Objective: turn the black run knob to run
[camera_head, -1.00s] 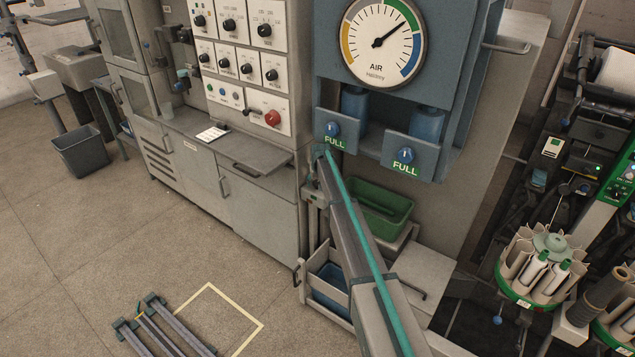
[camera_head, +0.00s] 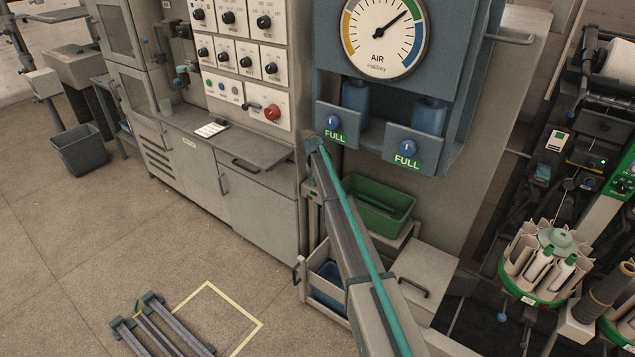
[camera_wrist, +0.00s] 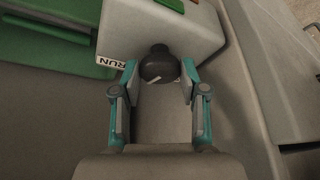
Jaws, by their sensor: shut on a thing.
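In the wrist view, the black run knob (camera_wrist: 160,66) sits on a pale housing (camera_wrist: 170,25), with a light pointer mark on its lower side. A white label (camera_wrist: 110,61) reading RUN is on the housing to the left of the knob. My gripper (camera_wrist: 159,70) has its two teal-and-grey fingers on either side of the knob and is shut on it. The left finger partly overlaps the label's edge. In the head view my arm reaches up toward the cabinets; I cannot make out the gripper or the run knob there.
In the wrist view a green part (camera_wrist: 50,40) lies left of the housing and a grey surface (camera_wrist: 255,70) rises at the right. In the head view, a green bin (camera_head: 380,205) and an air gauge cabinet (camera_head: 465,95) stand beside my arm.

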